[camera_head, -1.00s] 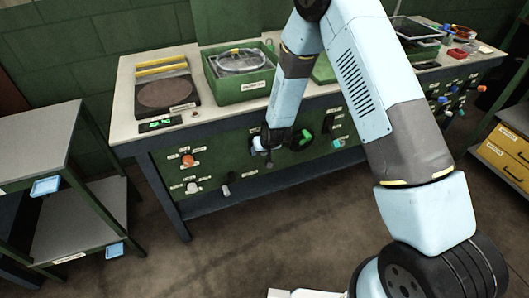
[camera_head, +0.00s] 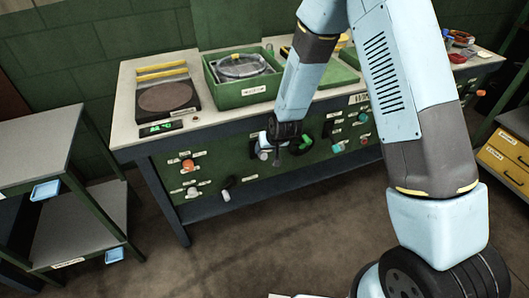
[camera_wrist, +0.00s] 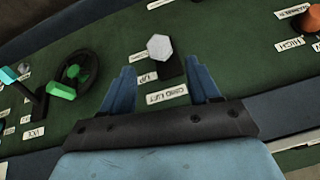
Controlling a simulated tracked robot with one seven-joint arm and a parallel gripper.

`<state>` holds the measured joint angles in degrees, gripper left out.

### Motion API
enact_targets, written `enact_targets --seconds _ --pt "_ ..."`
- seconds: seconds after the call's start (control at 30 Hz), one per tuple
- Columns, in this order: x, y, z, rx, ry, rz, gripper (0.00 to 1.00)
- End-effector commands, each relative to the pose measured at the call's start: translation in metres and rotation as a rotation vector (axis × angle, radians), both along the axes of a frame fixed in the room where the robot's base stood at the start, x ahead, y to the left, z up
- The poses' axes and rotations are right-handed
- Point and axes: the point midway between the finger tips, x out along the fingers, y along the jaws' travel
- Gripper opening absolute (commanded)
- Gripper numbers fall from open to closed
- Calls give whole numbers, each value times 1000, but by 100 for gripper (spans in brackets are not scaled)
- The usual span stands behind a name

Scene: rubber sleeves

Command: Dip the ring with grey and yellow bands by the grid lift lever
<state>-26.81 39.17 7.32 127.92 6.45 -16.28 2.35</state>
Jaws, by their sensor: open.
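The grid lift lever (camera_wrist: 159,47) has a white hexagonal knob on a dark stem, with "GRID LIFT" and "UP" labels beside it in the wrist view. My gripper (camera_wrist: 161,88) is open, with one blue finger on each side of the lever's stem and nothing held. Contact with the lever cannot be told. A green tub (camera_head: 246,96) on the bench holds a round clear and grey item with a yellow spot; a banded ring cannot be made out clearly.
An orange knob (camera_head: 188,165) and a green-handled wheel (camera_wrist: 75,72) flank the lever on the panel. A scale (camera_head: 168,96) with a green display stands on the bench. A grey side table (camera_head: 40,135) is at left, and yellow drawers (camera_head: 505,160) are at right.

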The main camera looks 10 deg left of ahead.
Motion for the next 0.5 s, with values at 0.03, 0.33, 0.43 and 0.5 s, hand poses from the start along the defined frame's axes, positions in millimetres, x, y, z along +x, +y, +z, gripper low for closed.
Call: enact_targets --seconds 0.03,0.33,0.43,0.5 --pt "-2 -2 8 1 -3 0 61" --pt "-14 -12 35 0 -1 0 61" --pt "-16 -13 39 1 -1 -1 61" --pt "-17 -14 40 0 0 -1 61"
